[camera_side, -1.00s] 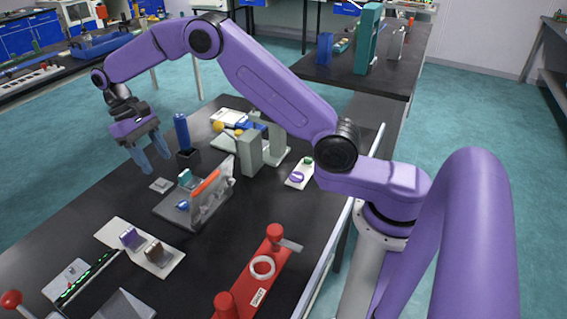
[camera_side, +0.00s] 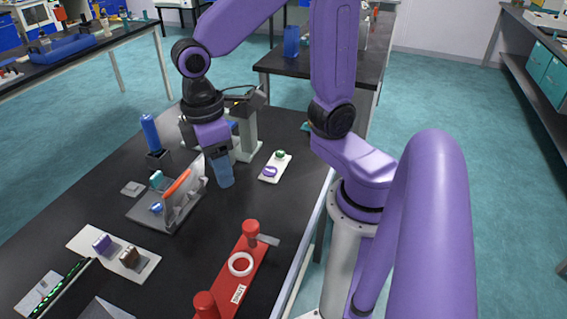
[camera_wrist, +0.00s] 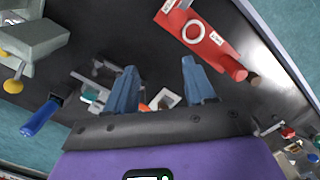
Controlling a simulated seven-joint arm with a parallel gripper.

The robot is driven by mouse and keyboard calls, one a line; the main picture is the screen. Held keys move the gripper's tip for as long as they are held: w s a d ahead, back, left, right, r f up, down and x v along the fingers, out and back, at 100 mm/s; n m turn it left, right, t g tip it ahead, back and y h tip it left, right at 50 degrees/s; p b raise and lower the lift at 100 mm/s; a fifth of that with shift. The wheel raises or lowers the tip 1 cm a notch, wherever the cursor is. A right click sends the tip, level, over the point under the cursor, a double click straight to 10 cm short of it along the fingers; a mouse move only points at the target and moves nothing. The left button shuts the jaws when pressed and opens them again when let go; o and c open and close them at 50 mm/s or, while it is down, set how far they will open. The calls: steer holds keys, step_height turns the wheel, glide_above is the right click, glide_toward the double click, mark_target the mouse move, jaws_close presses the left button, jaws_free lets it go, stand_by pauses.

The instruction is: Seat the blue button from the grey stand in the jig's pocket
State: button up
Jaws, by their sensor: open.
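A small blue piece (camera_side: 156,208), which looks like the blue button, sits low on a dark grey fixture (camera_side: 172,222) with an upright plate, an orange bar and a teal piece. I cannot tell for sure whether this fixture is the stand or the jig. My gripper (camera_side: 224,184) points down, open and empty, just right of the upright plate and apart from it. In the wrist view its two blue fingers (camera_wrist: 160,64) are spread with nothing between them. There the fixture is partly hidden behind the fingers, and I cannot make out the blue piece or a pocket.
A red fixture (camera_side: 222,288) with a white ring stands at the front right. A white plate (camera_side: 280,159) with green and purple pieces lies right of my gripper. A blue-handled post (camera_side: 150,131) stands behind left. Another white plate (camera_side: 85,239) holds purple and brown blocks.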

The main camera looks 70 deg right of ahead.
steer(key=s+d+f+n, duration=0.1)
steer(key=s+d, duration=0.2)
steer(key=s, duration=0.2)
steer(key=s+d+f+n+t+y, duration=0.1)
steer(key=s+d+n, duration=0.1)
steer(key=s, duration=0.3)
steer(key=shift+s+d, duration=0.2)
steer(key=shift+d, duration=0.2)
steer(key=shift+r, duration=0.1)
steer(key=shift+c, duration=0.3)
